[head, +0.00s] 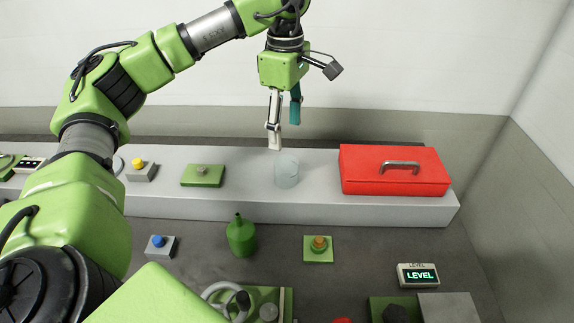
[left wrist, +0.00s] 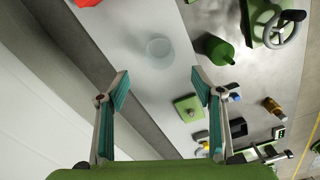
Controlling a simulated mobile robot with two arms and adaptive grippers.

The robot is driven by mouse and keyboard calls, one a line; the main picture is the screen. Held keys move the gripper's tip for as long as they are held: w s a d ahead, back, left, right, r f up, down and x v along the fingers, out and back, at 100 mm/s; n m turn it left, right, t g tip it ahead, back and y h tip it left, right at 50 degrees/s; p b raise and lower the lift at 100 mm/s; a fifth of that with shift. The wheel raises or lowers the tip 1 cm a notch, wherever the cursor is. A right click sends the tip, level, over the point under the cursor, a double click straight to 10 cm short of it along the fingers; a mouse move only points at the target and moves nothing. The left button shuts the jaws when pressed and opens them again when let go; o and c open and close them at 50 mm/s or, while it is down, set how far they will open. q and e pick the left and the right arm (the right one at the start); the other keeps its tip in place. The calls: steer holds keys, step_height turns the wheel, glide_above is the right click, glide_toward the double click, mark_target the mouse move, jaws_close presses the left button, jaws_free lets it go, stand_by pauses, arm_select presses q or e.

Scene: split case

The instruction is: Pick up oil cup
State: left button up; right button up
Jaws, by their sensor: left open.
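A translucent, pale grey cup (head: 287,168), which looks like the oil cup, stands upright on the raised grey shelf, left of the red box. It also shows in the left wrist view (left wrist: 159,48), beyond the fingertips and roughly midway between them. My left gripper (head: 284,126) is above and behind the cup, pointing down. Its fingers are spread wide with nothing between them, as the left wrist view (left wrist: 160,82) also shows. The gripper and the cup are apart. My right gripper is not in view.
A red box with a handle (head: 395,171) stands right of the cup. A green plate with a knob (head: 203,175) lies to its left. A green spouted bottle (head: 241,237) and a green plate with an orange knob (head: 318,248) are on the lower surface in front.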

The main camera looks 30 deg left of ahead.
arm_select(q)
glide_toward(287, 167)
steer(key=s, duration=0.1)
steer(key=s+d+f, duration=0.1)
steer(key=s, duration=0.1)
steer(key=shift+d+f+p, duration=0.2)
steer(key=shift+p, duration=0.2)
steer(key=shift+w+f, duration=0.15)
steer(key=shift+f, duration=0.4)
steer(key=shift+f+p, duration=0.35)
steer(key=shift+p, duration=0.1)
step_height(287, 167, down, 4)
steer(key=shift+r+p, duration=0.2)
steer(key=shift+p, duration=0.4)
steer(key=shift+w+f, duration=0.1)
steer(key=shift+f, duration=0.2)
steer(key=c, duration=1)
steer(key=shift+c, duration=0.9)
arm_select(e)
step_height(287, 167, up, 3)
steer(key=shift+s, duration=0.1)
